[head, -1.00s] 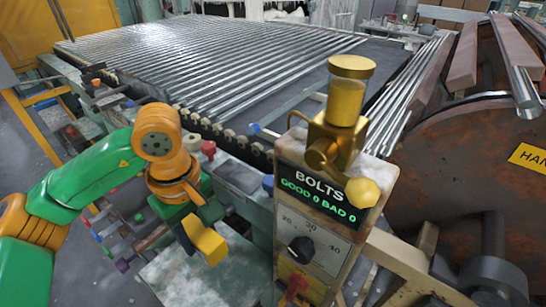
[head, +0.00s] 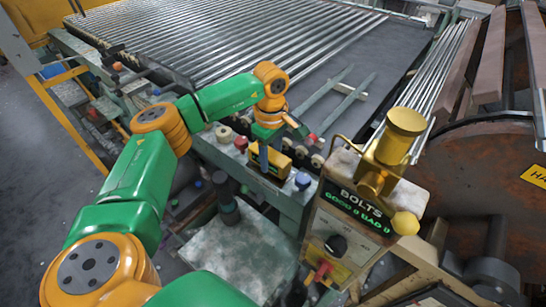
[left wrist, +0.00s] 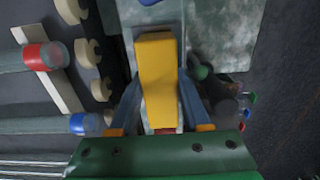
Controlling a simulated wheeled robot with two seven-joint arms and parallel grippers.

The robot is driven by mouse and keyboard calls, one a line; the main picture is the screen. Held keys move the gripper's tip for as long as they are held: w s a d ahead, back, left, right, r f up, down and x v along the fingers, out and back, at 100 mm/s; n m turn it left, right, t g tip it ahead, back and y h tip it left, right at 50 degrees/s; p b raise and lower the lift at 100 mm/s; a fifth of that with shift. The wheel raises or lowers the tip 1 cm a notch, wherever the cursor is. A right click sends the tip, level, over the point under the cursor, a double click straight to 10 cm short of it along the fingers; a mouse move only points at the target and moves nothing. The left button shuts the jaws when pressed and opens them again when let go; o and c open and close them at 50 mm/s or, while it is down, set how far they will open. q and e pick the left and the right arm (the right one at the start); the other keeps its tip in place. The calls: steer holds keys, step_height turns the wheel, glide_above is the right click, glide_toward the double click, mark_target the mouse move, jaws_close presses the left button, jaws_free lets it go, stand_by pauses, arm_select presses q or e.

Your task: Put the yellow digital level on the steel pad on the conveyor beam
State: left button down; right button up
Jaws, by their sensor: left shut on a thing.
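The yellow digital level (head: 268,164) is in the jaws of my left gripper (head: 266,142), at the front edge beam (head: 222,151) of the roller conveyor. In the left wrist view the level (left wrist: 157,75) lies lengthwise between the two blue fingers of my left gripper (left wrist: 158,105), which are shut on it. The head view shows the level's dark side face. The steel pad cannot be made out clearly; the level and gripper cover that stretch of beam. I cannot tell whether the level touches the beam. My right gripper is not in view.
A bolts counter box (head: 345,225) with a brass fitting (head: 398,140) stands right of the level. A blue knob (head: 302,181) is close beside the level, and a red cap (head: 241,144) is left of it. Conveyor rollers (head: 230,45) lie behind. A pale plate (head: 235,250) is below in front.

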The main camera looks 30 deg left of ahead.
mark_target(271, 155)
arm_select(q)
steer(key=shift+f, duration=0.55)
steer(key=shift+f, duration=0.2)
steer(key=shift+c, duration=1.8)
jaws_free()
steer(key=shift+r, duration=0.1)
steer(key=shift+r, duration=0.1)
step_height(271, 155, up, 12)
steer(key=shift+d+r+b, duration=0.1)
steer(key=shift+b, duration=0.6)
